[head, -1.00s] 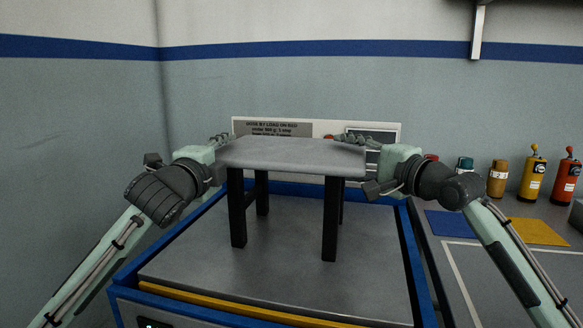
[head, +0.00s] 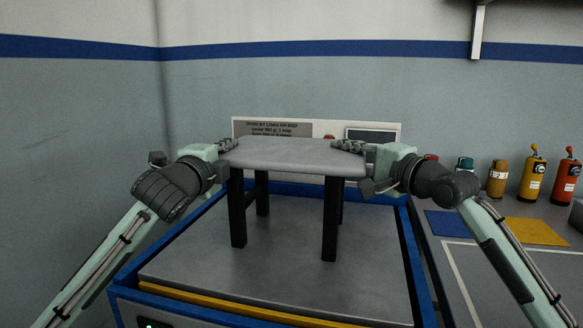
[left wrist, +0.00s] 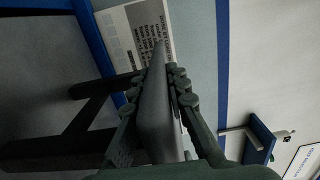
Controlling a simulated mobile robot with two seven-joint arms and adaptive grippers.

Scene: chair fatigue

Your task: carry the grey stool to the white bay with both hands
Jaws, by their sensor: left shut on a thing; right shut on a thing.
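The grey stool (head: 290,154) stands upright on its dark legs on a blue-edged grey machine bed (head: 200,265). My left gripper (head: 229,146) is shut on the left edge of its seat. The left wrist view shows the fingers (left wrist: 155,112) on either side of the seat slab (left wrist: 153,95). My right gripper (head: 352,146) is shut on the seat's right edge. A white outline (head: 462,275) on the grey surface at the right looks like the white bay, partly hidden by my right arm.
A blue patch (head: 452,224) and a yellow patch (head: 540,232) lie behind the white outline. Several coloured bottles, one yellow (head: 534,175), stand at the back right. A panel with a sign (head: 280,129) rises behind the stool. The bed has raised blue edges.

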